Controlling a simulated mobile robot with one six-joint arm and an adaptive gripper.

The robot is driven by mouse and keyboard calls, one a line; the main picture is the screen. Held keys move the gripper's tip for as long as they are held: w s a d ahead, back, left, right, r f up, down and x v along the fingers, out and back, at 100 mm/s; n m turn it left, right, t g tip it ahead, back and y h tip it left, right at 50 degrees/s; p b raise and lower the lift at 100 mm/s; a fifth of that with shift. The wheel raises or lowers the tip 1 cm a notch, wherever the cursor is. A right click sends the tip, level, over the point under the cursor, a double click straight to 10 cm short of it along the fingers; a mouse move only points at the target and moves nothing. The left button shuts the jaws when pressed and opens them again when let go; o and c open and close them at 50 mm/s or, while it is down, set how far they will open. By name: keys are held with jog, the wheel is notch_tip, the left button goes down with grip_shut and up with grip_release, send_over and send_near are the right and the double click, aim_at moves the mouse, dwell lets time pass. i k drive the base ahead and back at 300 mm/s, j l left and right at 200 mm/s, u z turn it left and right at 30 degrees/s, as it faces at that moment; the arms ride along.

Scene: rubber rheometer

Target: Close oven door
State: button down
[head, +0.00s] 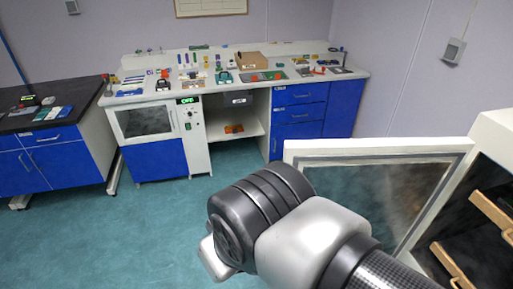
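The oven door (375,190) stands open at the right of the head view. It has a pale frame and a large glass window through which the teal floor shows. The door extends left from the pale oven body (496,133) at the right edge, whose dark interior is partly in view. My arm crosses the lower middle in front of the door and hides its lower left part. The fingers of my gripper are not visible; only the rounded dark and silver arm links show. I cannot tell whether the arm touches the door.
Light brown bars (492,213) show in the oven opening. A white bench (150,101) with blue cabinets and a closed, dark-windowed unit (146,120) stands at the back, with many small items on top. A dark-topped bench (50,126) stands left. The teal floor (120,240) at lower left is clear.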

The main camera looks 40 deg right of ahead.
aim_at(395, 184)
jog(key=i+z, duration=0.1)
jog(key=i, duration=0.6)
jog(key=i+j+z, duration=0.1)
jog(key=i, duration=0.55)
jog(key=i+j+z, duration=0.1)
jog(key=i, duration=0.6)
jog(key=i+j+z, duration=0.1)
jog(key=z, duration=3.95)
jog(key=i+j+z, duration=0.1)
jog(key=j, duration=0.3)
jog(key=i+j, duration=0.15)
jog(key=j, duration=0.3)
jog(key=z, duration=0.05)
